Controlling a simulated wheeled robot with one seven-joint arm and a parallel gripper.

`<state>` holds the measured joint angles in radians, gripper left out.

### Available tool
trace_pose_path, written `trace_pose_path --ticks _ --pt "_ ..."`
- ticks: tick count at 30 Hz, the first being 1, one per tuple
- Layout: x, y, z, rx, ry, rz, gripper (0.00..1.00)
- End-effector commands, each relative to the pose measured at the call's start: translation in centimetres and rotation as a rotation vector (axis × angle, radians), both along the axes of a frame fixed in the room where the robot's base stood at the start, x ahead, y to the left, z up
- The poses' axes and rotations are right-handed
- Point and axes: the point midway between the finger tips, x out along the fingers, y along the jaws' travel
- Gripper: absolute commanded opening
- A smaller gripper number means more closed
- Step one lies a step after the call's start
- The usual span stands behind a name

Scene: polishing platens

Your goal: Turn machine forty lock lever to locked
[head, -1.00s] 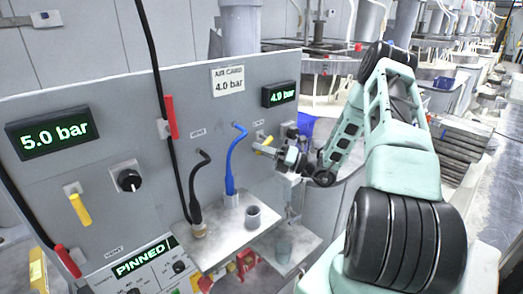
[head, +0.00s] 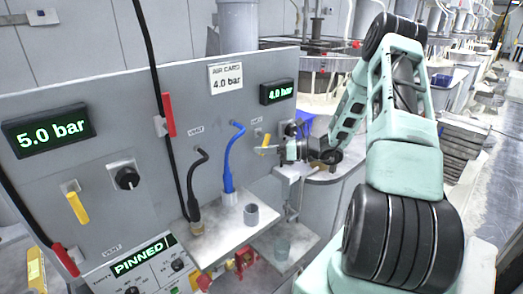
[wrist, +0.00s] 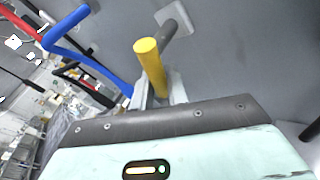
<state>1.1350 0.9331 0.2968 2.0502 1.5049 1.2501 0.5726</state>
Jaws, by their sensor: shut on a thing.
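A yellow-handled lever (head: 266,142) stands out from the grey panel, below and left of the right-hand display. Its label is too small to read. My gripper (head: 274,150) is at this lever, with its fingers shut on the yellow handle. In the wrist view the yellow handle (wrist: 150,62) rises from between my gripper's fingers (wrist: 158,92), and its grey shaft runs up and right to a plate on the panel. The handle's lower end is hidden by the gripper. In the head view the handle looks tilted close to upright.
A second yellow lever (head: 77,205) hangs at the left, near a black knob (head: 127,178). A small shelf (head: 215,237) holds a grey cup (head: 251,214).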

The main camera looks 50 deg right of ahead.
Motion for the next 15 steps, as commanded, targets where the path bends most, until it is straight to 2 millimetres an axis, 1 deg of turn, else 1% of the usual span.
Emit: trace_pose_path --ticks 6,15 --pt "-0.1 -0.7 -0.4 -0.193 0.011 0.0 0.0" --pt "-0.1 -1.5 -0.6 -0.383 0.023 -0.001 0.0"
